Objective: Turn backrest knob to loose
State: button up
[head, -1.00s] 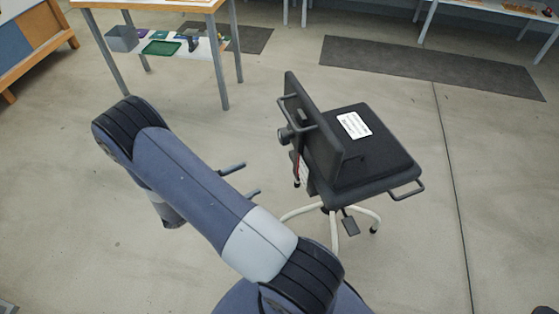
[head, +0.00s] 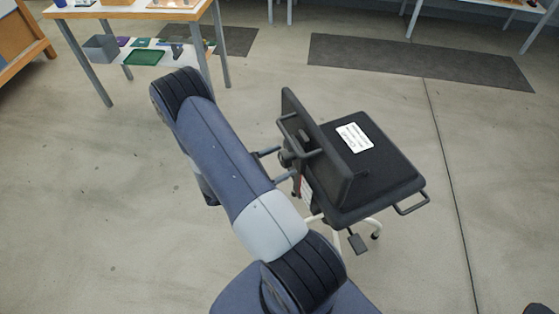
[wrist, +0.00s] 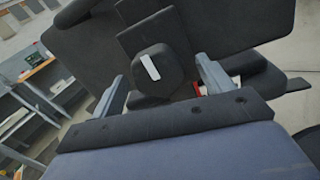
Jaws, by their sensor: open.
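The backrest knob (wrist: 172,78) is black and many-sided, with a white bar mark on its face. In the wrist view it sits between my two fingers, with a gap on each side. In the head view the knob (head: 286,158) is small and dark behind the chair's backrest (head: 318,150). My gripper (head: 277,165) is open, its fingers pointing at the back of the backrest; it also shows in the wrist view (wrist: 159,69). I cannot tell whether the fingertips reach past the knob's face. No loose or tight lettering is readable.
The black chair seat (head: 385,170) carries a white label (head: 354,138). Metal handles stick out from the backrest and seat. A red part (wrist: 197,90) shows below the knob. A table (head: 135,12) with a lower shelf stands back left. The floor around the chair is clear.

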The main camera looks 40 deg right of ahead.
jog(key=shift+c, duration=0.6)
jog(key=c, duration=0.9)
